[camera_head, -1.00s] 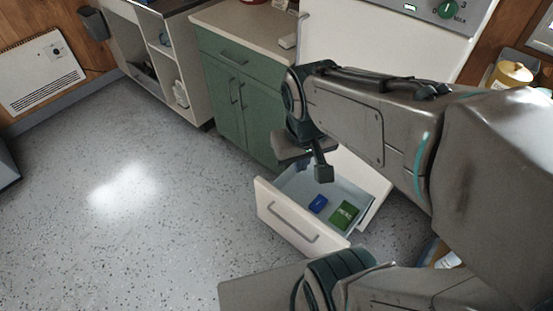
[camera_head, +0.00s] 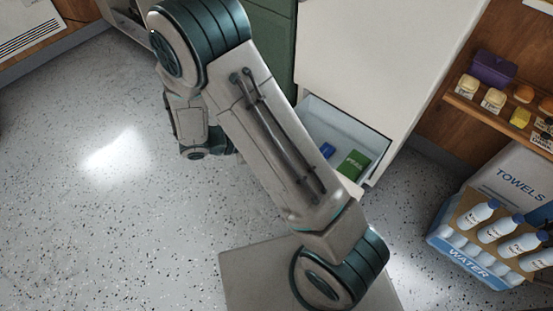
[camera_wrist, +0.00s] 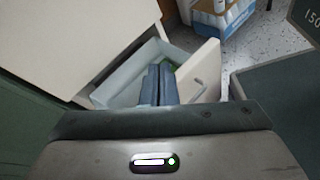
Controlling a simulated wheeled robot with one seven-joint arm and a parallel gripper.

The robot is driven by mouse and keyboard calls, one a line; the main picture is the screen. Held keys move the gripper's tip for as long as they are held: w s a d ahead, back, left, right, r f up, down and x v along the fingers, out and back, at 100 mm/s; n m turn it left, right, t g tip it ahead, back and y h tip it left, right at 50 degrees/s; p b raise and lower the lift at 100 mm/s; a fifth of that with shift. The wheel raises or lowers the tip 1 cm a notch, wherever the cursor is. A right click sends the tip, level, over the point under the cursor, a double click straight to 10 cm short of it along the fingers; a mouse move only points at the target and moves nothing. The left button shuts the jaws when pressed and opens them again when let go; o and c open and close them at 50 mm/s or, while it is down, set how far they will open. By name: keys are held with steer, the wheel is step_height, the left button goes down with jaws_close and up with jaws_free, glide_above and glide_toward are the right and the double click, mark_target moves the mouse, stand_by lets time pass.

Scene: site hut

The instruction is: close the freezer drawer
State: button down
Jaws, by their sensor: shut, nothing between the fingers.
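The freezer drawer (camera_head: 346,128) is pulled out at the bottom of the white freezer (camera_head: 370,60). It holds a blue pack (camera_head: 327,150) and a green pack (camera_head: 353,164). My arm hides its front in the head view. The fingers are hidden in the head view.
A green cabinet (camera_head: 270,45) adjoins the freezer on the left. At right stand a water bottle pack (camera_head: 470,250), a towels box (camera_head: 515,180) and a shelf (camera_head: 470,108) with small goods. The speckled floor (camera_head: 100,220) at left is clear.

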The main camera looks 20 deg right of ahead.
steer(key=w+a+f+n+t+b, duration=0.1)
steer(key=a+f+n+t+b, duration=0.2)
steer(key=f, duration=0.4)
steer(key=w+a+f+n+t+h+b, duration=0.1)
steer(key=a+f+n+t+b, duration=0.2)
steer(key=f, duration=0.4)
steer(key=w+a+f+n+t+b, duration=0.1)
steer(key=a+f+n+t+b, duration=0.2)
steer(key=f, duration=0.4)
steer(key=w+d+b, duration=0.1)
steer(key=w+d, duration=0.2)
steer(key=d, duration=0.3)
steer(key=w+d+n+b, duration=0.1)
steer(key=w+d+b, duration=0.1)
steer(key=w+d, duration=0.2)
steer(key=d, duration=0.3)
steer(key=shift+w+t, duration=0.3)
steer(key=shift+a, duration=0.15)
